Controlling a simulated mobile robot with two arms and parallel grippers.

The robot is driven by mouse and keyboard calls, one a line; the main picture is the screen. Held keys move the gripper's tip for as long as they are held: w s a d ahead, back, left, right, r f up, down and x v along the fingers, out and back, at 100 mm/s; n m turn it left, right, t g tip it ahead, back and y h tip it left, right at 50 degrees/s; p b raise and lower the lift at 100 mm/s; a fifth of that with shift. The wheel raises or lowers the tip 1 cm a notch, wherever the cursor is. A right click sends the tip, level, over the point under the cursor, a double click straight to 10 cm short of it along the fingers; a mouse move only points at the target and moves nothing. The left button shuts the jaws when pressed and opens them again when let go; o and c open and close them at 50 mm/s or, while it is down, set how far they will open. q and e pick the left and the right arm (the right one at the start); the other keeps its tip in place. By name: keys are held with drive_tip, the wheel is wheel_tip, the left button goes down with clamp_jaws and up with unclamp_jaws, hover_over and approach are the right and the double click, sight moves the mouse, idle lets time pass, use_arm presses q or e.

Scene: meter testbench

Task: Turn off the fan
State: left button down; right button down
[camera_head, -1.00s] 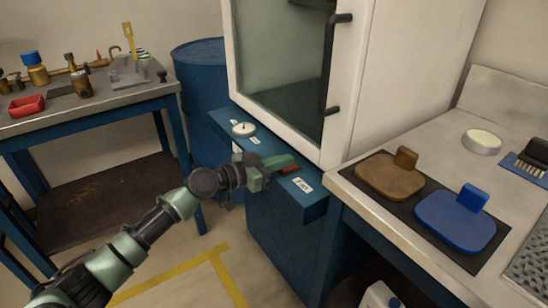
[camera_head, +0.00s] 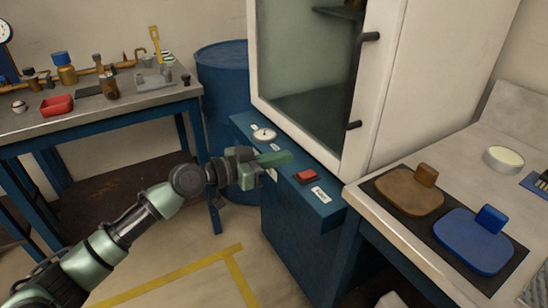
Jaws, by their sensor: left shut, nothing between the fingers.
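A red rocker switch (camera_head: 306,176) sits on the blue ledge (camera_head: 330,208) below the white cabinet (camera_head: 345,165) with a glass front. A white label (camera_head: 320,195) lies just in front of the switch. A round white dial (camera_head: 264,134) is farther back on the same ledge. My left gripper (camera_head: 288,157) is shut and empty, its green fingertips pointing right, just behind and left of the red switch. It appears apart from the switch. The gripper partly hides the ledge and another label. No fan is recognisable. My right gripper is out of view.
A bench (camera_head: 130,101) with a red tray (camera_head: 57,106) and tools stands left. A blue barrel (camera_head: 222,75) is behind the gripper. The right worktop (camera_head: 455,195) bears a brown paddle (camera_head: 408,190) and a blue one (camera_head: 470,243). The cabinet's dark handle (camera_head: 357,85) sticks out.

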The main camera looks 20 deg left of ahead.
use_arm(q)
drive_tip(key=shift+s+a+r, duration=0.35)
drive_tip(key=shift+s+a, duration=0.3)
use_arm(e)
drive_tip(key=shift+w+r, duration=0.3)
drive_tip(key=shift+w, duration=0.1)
